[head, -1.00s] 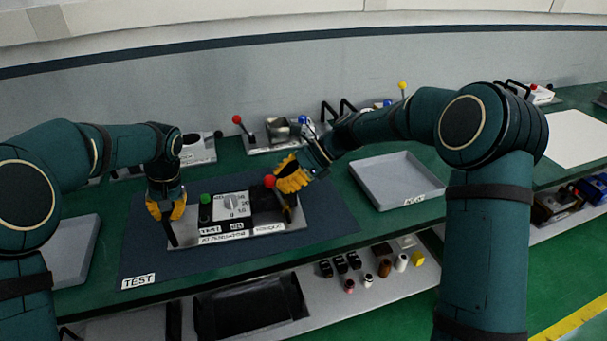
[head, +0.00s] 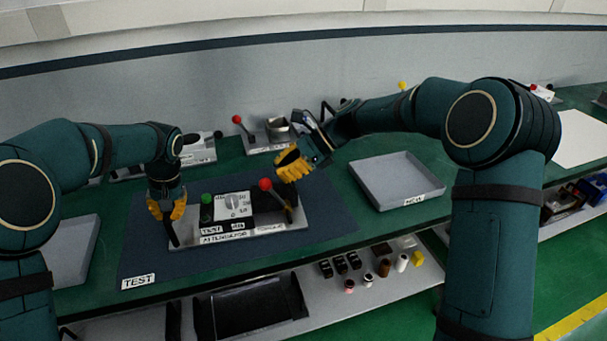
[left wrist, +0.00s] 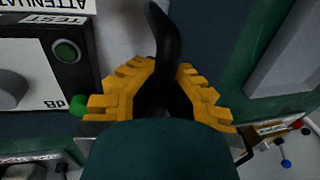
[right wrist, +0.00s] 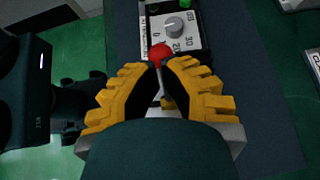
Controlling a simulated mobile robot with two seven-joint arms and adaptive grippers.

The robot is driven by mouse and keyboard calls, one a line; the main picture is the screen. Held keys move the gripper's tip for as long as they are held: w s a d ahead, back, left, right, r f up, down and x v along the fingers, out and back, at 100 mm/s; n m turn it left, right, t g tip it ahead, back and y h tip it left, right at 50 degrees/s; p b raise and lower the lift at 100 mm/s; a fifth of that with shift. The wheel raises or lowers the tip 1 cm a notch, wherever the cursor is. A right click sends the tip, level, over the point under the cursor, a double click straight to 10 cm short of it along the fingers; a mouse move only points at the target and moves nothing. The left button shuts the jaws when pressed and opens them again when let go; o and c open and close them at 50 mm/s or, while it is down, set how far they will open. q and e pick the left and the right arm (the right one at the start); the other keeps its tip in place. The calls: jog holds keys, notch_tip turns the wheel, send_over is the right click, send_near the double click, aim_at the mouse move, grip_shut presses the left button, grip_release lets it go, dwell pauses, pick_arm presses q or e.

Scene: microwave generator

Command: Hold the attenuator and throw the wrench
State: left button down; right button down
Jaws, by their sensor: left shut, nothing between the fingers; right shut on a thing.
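The attenuator (head: 235,204), a black box with a white dial face and green button, sits on a grey plate (head: 200,240) on the dark test mat. The wrench, a thin lever with a red ball (head: 265,184), leans up at the plate's right end; its red ball (right wrist: 160,52) shows in the right wrist view. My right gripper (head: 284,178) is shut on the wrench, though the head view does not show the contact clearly.
A grey tray (head: 397,182) stands right of the mat. Another tray (head: 73,250) lies at the left. Small fixtures with levers (head: 265,140) stand along the back. A lower shelf (head: 330,300) holds several small parts.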

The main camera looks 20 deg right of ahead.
pick_arm(q)
jog(key=shift+a, duration=0.1)
pick_arm(e)
jog(key=shift+d+r, duration=0.25)
jog(key=shift+r, duration=0.2)
jog(key=shift+d, duration=0.15)
jog(key=w+v, duration=0.1)
jog(key=v, duration=1)
jog(key=shift+s+d+r, duration=0.3)
jog(key=shift+s+r, duration=0.05)
jog(key=shift+s, duration=0.2)
pick_arm(q)
jog(key=c, duration=1.1)
grip_release()
jog(key=shift+o, duration=0.2)
jog(key=shift+r, duration=0.1)
